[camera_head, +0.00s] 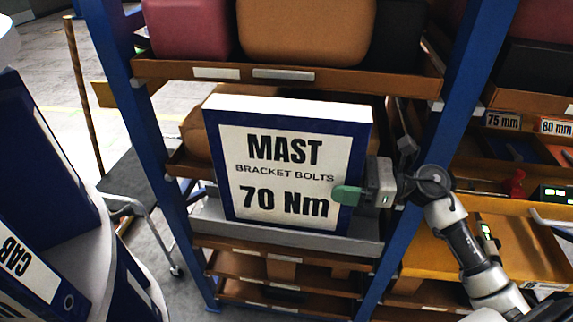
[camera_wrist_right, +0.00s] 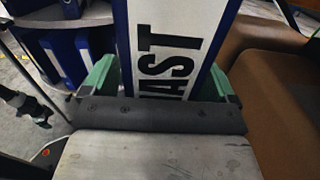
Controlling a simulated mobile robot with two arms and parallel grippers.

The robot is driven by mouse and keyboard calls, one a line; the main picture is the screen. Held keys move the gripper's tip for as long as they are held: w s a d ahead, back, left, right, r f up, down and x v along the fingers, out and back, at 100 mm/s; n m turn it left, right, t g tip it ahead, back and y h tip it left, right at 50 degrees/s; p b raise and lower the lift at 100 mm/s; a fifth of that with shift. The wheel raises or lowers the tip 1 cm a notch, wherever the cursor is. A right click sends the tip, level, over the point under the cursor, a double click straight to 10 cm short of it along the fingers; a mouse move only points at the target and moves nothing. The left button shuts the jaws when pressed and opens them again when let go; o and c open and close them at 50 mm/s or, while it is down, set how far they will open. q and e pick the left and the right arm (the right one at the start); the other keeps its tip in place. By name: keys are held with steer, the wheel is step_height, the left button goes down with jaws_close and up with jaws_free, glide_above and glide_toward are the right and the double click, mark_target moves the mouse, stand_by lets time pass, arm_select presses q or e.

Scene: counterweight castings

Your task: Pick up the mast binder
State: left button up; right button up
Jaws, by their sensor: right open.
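The mast binder (camera_head: 290,215) stands upright on a grey tray in the blue rack. It is blue with a white label reading MAST BRACKET BOLTS 70 Nm, and its white top edge shows. My right gripper (camera_head: 350,193) is at the binder's right edge, with a green finger in front of the label. In the right wrist view, the open gripper (camera_wrist_right: 163,85) has its green fingers on either side of the binder (camera_wrist_right: 170,60), whose label there reads sideways. I cannot tell whether the fingers touch it. The far finger is hidden in the head view. My left gripper is not in view.
Brown and dark red cases (camera_head: 305,30) sit on the shelf above. The blue rack post (camera_head: 440,130) stands close to my right arm. More blue binders (camera_head: 40,200) stand at the left, one marked CAB. Trays with small parts (camera_head: 515,150) are at the right.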

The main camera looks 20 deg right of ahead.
steer(key=shift+w+a, duration=0.3)
steer(key=shift+a, duration=0.15)
steer(key=shift+d, duration=0.1)
steer(key=c, duration=1.5)
steer(key=shift+r, duration=0.1)
